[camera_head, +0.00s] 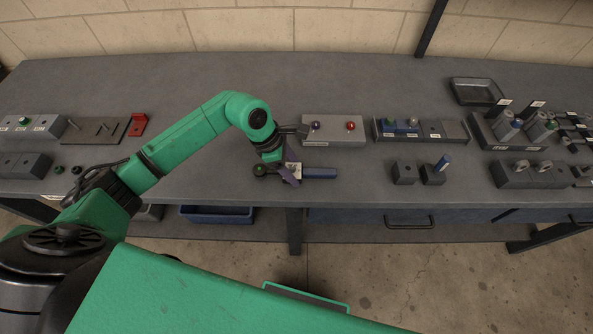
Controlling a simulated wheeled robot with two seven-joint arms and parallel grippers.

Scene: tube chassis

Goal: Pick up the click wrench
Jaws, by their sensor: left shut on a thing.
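The click wrench (320,173) lies across the front part of the grey workbench (350,88), with its blue handle pointing right and a dark round end on the left. My left gripper (291,172) is pointed down at the middle of the wrench and is shut on it. The fingers and a small pale patch hide the wrench's middle. I cannot tell whether the wrench touches the bench or is slightly above it. My right gripper does not show.
Behind the gripper stands a light grey block (334,130) with a purple and a red knob. To the right are a dark holder with blue parts (420,130), small dark blocks (404,173) and an empty tray (476,91). A red bracket (137,124) stands at left.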

